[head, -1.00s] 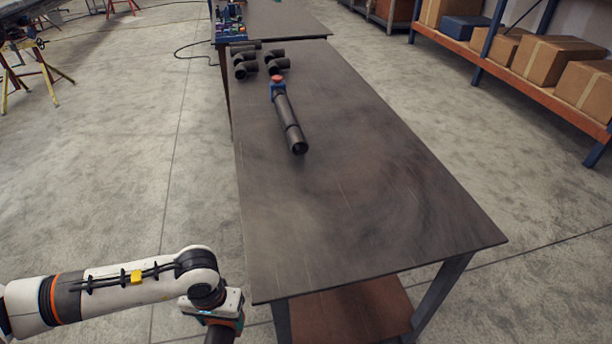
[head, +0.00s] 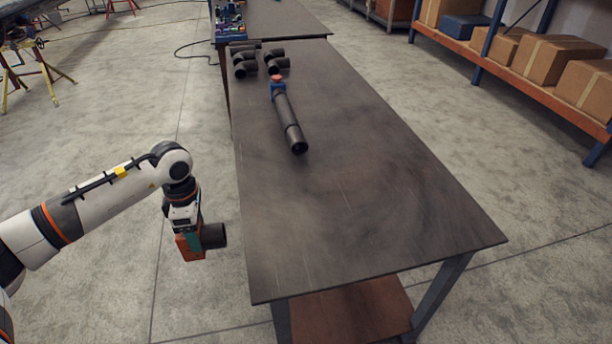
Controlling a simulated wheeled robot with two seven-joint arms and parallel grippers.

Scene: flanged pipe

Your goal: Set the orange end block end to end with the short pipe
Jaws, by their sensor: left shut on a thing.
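My left gripper (head: 192,236) is shut on the orange end block (head: 186,250), which has a dark round pipe stub (head: 214,236) pointing right, toward the table. Gripper and block are in the air, just left of the table's left edge. The fingers partly cover the block. A dark pipe (head: 291,126) with a collar lies on the table, its open end toward me. A blue fitting with a red top (head: 278,86) sits at its far end. I take this to be the short pipe's assembly, apart from the block. My right gripper is not in view.
Several dark pipe elbows (head: 245,66) lie at the table's far left corner. The near and right parts of the tabletop (head: 370,210) are clear. A second table (head: 280,18) stands behind. A shelf with cardboard boxes (head: 550,58) is at the right.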

